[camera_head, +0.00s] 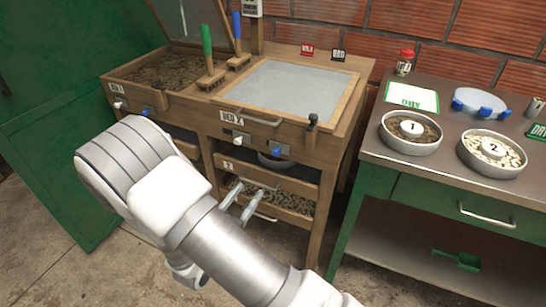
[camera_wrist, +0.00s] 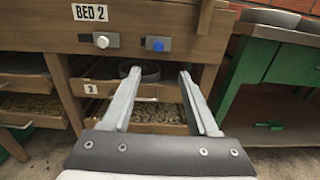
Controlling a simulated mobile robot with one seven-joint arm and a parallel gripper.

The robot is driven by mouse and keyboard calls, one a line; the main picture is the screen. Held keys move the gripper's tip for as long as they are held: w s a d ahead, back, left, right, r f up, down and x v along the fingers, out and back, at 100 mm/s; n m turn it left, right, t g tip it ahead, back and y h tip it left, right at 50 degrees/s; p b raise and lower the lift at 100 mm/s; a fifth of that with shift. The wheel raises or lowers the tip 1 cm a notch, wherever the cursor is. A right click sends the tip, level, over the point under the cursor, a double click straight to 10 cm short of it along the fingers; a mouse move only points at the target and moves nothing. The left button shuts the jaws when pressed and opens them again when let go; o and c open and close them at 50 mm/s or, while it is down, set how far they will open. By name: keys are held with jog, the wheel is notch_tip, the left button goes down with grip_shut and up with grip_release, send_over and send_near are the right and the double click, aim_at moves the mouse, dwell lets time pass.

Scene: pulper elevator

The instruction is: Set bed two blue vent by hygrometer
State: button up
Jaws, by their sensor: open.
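The bed two front carries a "BED 2" label (camera_head: 232,118), a white knob (camera_head: 239,138) and a blue vent knob (camera_head: 272,149). The blue knob (camera_wrist: 158,44) sits on a grey plate in the wrist view, right of the white knob (camera_wrist: 102,41). My gripper (camera_head: 252,194) is open and empty, below and in front of the blue knob, apart from it. In the wrist view its fingertips (camera_wrist: 160,74) lie below the blue knob, one to each side. A white box (camera_head: 252,7) on the rear post may be the hygrometer; its top is cut off and I cannot read it.
Bed two's clear lid (camera_head: 290,88) is down; bed one (camera_head: 160,72) stands open at left. Trays (camera_head: 285,200) sit below bed two, under a dark round object (camera_wrist: 148,72). A green bench (camera_head: 440,175) at right holds two numbered bowls. Floor is clear in front.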

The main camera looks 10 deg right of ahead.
aim_at(275, 153)
jog(key=b+x, duration=0.3)
jog(key=x, duration=1.4)
jog(key=shift+w+f, duration=0.1)
jog(key=shift+w, duration=0.1)
jog(key=shift+c, duration=0.2)
grip_shut()
dwell(0.5)
